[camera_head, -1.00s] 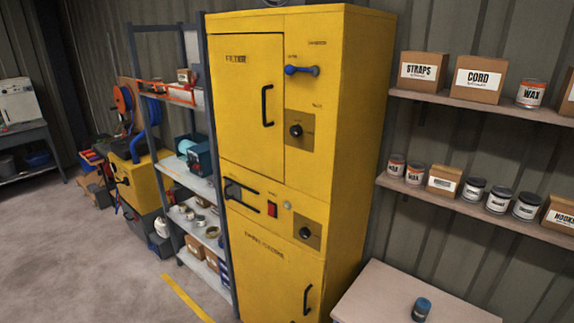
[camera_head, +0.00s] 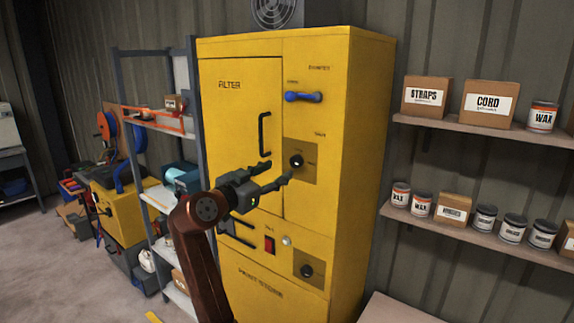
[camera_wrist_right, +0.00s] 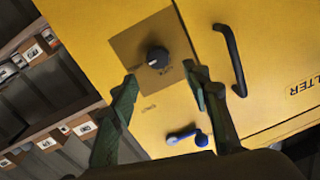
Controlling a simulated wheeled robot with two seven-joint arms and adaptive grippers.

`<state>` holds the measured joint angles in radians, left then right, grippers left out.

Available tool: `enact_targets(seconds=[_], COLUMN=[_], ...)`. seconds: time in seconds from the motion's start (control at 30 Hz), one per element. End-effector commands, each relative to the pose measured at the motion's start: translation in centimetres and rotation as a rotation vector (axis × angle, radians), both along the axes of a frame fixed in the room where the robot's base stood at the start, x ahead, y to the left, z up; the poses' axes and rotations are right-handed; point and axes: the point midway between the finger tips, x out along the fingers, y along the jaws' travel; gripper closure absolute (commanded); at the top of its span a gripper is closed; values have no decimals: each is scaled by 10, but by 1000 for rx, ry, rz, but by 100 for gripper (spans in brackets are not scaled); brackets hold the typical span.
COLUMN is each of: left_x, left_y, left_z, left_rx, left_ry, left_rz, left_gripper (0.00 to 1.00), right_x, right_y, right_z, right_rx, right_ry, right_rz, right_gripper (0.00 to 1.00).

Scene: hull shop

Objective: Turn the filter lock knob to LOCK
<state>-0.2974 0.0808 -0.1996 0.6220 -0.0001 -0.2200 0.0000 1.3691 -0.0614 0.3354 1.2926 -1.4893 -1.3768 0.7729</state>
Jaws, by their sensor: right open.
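The filter lock knob (camera_head: 297,160) is a small dark round knob on a brown plate (camera_head: 311,178) beside the filter door (camera_head: 232,125) of a yellow cabinet. My right gripper (camera_head: 278,172) is open and empty, in front of the cabinet, its fingertips just left of and below the knob in the head view. In the right wrist view the knob (camera_wrist_right: 157,57) shows beyond and between the open fingertips (camera_wrist_right: 160,73), apart from them. A pale mark shows on the knob; the plate's small labels are too blurred to read surely. My left gripper is out of view.
A blue lever (camera_head: 303,97) sits above the knob, and a black door handle (camera_head: 264,134) to its left. A second dark knob (camera_head: 306,270) and a red switch (camera_head: 269,245) are lower down. Wall shelves (camera_head: 470,132) stand right, a metal rack (camera_head: 165,126) left.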

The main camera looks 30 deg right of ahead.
Motion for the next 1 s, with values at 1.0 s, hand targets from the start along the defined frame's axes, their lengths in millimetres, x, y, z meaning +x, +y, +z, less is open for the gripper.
enact_targets(seconds=[1.0], left_x=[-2], left_y=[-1], left_z=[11], left_rx=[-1], left_ry=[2], left_rz=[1], left_gripper=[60], right_x=[31], right_y=[-67], right_z=[1], right_rx=[-1], right_ry=[0], right_rz=[1], right_gripper=[66])
